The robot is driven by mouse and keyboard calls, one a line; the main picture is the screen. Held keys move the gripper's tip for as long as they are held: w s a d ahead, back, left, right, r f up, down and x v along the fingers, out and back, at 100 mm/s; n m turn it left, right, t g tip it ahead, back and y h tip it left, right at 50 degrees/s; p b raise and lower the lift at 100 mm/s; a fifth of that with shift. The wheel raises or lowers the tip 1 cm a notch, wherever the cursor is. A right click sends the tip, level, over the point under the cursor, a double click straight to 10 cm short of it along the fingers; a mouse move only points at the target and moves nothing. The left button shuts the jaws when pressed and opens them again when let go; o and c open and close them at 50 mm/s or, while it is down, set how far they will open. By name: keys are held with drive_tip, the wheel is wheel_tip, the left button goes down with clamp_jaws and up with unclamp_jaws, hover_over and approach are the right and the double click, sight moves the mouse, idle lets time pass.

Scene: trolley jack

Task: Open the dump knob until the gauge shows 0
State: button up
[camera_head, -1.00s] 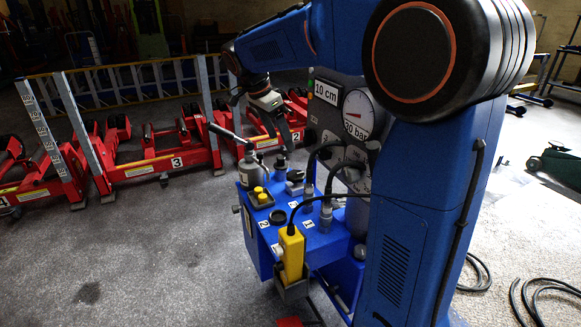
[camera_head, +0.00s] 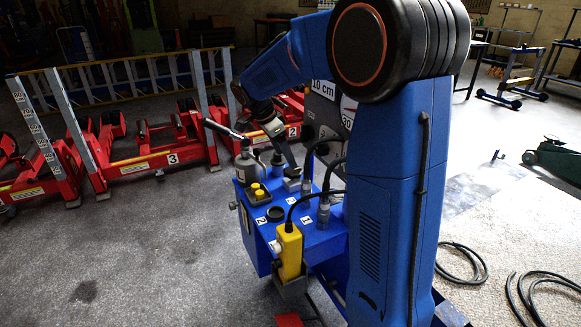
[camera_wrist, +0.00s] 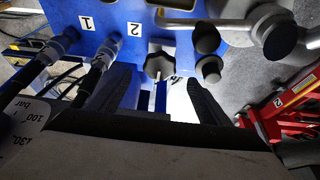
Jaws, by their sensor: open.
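The dump knob appears to be the dark lobed knob (camera_wrist: 159,66) on the blue unit in the wrist view. My gripper (camera_wrist: 160,80) is open, with one black finger on each side of the knob's line; I cannot tell whether they touch it. In the head view my gripper (camera_head: 283,145) hangs over the back of the blue unit (camera_head: 322,240). The gauge (camera_head: 348,112) is mostly hidden behind my arm, and its reading cannot be made out.
A grey pump cylinder (camera_head: 246,165) with a lever stands beside the knob area. Dark caps (camera_wrist: 207,68) sit close to my right finger. Hoses (camera_wrist: 90,80) run near my left finger. A yellow pendant (camera_head: 289,252) hangs at the front. Red lifting columns (camera_head: 160,160) stand behind.

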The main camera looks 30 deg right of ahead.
sight(293, 175)
drive_tip(key=shift+x, duration=3.15)
drive_tip(key=shift+c, duration=0.6)
drive_tip(key=c, duration=1)
